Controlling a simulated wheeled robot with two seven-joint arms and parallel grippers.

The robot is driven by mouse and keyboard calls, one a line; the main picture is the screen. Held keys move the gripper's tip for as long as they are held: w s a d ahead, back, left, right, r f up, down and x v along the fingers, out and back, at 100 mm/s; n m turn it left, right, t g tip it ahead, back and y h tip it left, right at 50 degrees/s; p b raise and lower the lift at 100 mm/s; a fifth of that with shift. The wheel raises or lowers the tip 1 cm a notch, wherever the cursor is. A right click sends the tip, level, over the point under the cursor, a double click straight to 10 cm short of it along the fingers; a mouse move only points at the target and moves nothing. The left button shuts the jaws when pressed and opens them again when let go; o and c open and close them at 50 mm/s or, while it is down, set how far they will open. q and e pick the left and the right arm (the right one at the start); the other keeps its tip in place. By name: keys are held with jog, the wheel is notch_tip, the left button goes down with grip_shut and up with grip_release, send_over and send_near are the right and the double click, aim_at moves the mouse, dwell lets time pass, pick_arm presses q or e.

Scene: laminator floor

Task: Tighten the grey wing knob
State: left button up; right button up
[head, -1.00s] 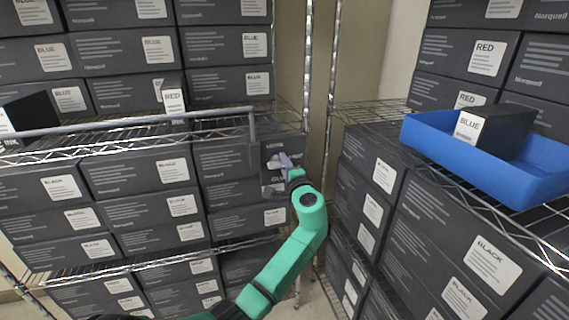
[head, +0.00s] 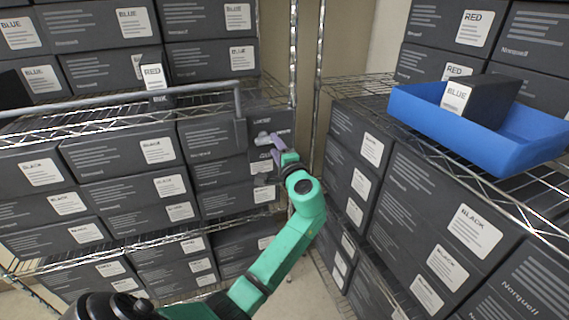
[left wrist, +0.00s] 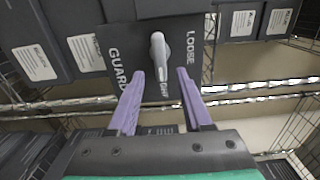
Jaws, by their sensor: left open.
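The grey wing knob (left wrist: 160,58) is on a dark panel (left wrist: 120,37) marked GUARD and LOOSE in the left wrist view. Its wing runs roughly up and down in that picture, pointing to a small word on the panel. My left gripper (left wrist: 160,75) has purple fingers, open, one to each side of the knob's lower end, with a gap on both sides; I cannot tell how far they reach in depth. In the head view my left gripper (head: 270,143) is in front of the panel (head: 281,120) and hides part of it. My right gripper is not in view.
Wire shelves with dark labelled boxes (head: 118,152) fill the left and right. A grey rail (head: 120,104) runs along the left shelf to the panel. A blue tray (head: 425,108) holding a box labelled BLUE (head: 490,100) is on the right shelf. A narrow gap separates the shelves.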

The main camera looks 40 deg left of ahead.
pick_arm(q)
jog(key=b+v, duration=0.1)
jog(key=v, duration=0.9)
jog(key=shift+s, duration=0.1)
jog(key=w+d+f+m+h, duration=0.1)
jog(key=w+f+m+h, duration=0.15)
jog(key=f, duration=0.65)
jog(key=w+d+f+m+h, duration=0.1)
jog(key=w+f+h, duration=0.15)
jog(key=f, duration=0.55)
jog(key=s+d+f+g+h+p, duration=0.1)
jog(key=s+d+f+g+h, duration=0.2)
jog(key=f, duration=0.8)
jog(key=s+f+h, duration=0.2)
jog(key=s+f, duration=0.3)
jog(key=f, duration=0.7)
jog(key=s+d+f+n+g+h, duration=0.1)
jog(key=s+f+n+g+h, duration=0.3)
jog(key=s+f, duration=1.3)
jog(key=s+f+n+g, duration=0.1)
jog(key=s+f+n, duration=0.1)
jog(key=s, duration=0.7)
jog(key=s+f+n+g+p, duration=0.1)
jog(key=s+f+n, duration=0.1)
jog(key=s, duration=0.8)
jog(key=shift+s+a+f+h, duration=0.15)
jog(key=shift+s+a+h, duration=0.15)
jog(key=shift+h, duration=0.1)
